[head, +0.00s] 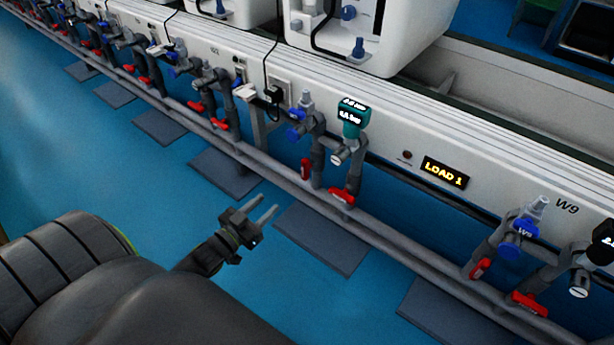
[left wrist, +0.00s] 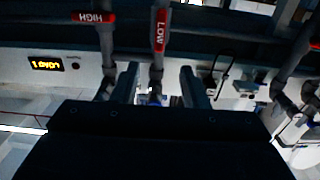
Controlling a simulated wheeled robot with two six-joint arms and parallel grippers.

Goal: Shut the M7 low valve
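The low valve's red handle (left wrist: 160,29), marked LOW, lies along its grey pipe in the upside-down left wrist view. In the head view this appears to be the upright red handle (head: 305,168) left of the LOAD 1 display. No M7 label is readable. The red HIGH handle (left wrist: 93,17) beside it lies crosswise to its pipe; it also shows in the head view (head: 341,196). My left gripper (head: 269,203) is open and empty, apart from the handles, low and left of them. In the wrist view its fingers (left wrist: 158,78) frame the low pipe. My right gripper is out of view.
A LOAD 1 display (head: 443,172) sits on the white line panel. A teal gauge (head: 352,118) stands above the high valve. Similar valve pairs line the left, and a W9 station (head: 518,240) is at right. The blue floor (head: 140,190) in front is open.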

